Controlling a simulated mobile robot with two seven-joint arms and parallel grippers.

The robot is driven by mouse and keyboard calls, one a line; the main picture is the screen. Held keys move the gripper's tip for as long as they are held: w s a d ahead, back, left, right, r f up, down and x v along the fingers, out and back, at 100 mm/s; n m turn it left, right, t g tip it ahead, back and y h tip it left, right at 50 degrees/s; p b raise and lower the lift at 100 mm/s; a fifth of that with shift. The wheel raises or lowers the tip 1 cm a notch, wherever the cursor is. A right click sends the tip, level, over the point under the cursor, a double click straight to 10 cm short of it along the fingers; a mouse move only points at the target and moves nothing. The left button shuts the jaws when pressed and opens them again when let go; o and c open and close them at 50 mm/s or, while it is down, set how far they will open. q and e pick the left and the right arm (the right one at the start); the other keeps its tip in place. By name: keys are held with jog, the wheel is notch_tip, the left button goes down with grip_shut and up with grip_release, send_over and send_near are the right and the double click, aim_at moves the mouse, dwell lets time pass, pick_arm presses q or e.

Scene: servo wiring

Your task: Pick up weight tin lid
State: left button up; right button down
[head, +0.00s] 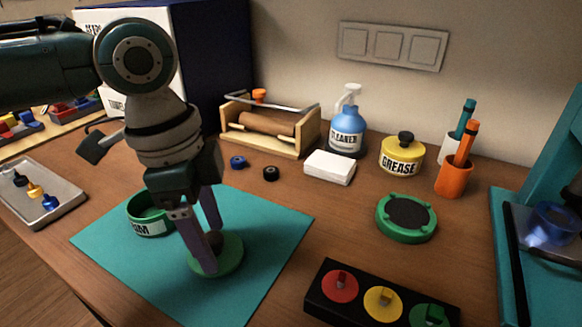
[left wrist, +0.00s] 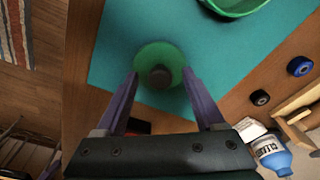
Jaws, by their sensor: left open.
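The weight tin lid (head: 232,262), a green disc with a dark round knob, lies flat on the teal mat (head: 270,222). It also shows in the left wrist view (left wrist: 150,52), with its knob (left wrist: 160,77) between the fingertips. My left gripper (head: 213,252) points down over the lid, its two purple-grey fingers open on either side of the knob; I cannot tell whether they touch it. The green tin (head: 150,227), with lettering partly hidden, stands open on the mat behind and left of the lid. My right gripper is not in view.
A black block with red, yellow and green knobs (head: 382,301) lies at the front right. Behind stand a green dish (head: 405,232), yellow grease tin (head: 402,155), blue cleaner bottle (head: 347,130), white block (head: 330,166) and wooden roll holder (head: 288,150). A grey tray (head: 62,212) is at left.

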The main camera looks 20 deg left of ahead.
pick_arm(q)
jog(key=shift+c, duration=0.2)
grip_shut()
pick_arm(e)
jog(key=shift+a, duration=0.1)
pick_arm(q)
jog(key=shift+r, duration=0.2)
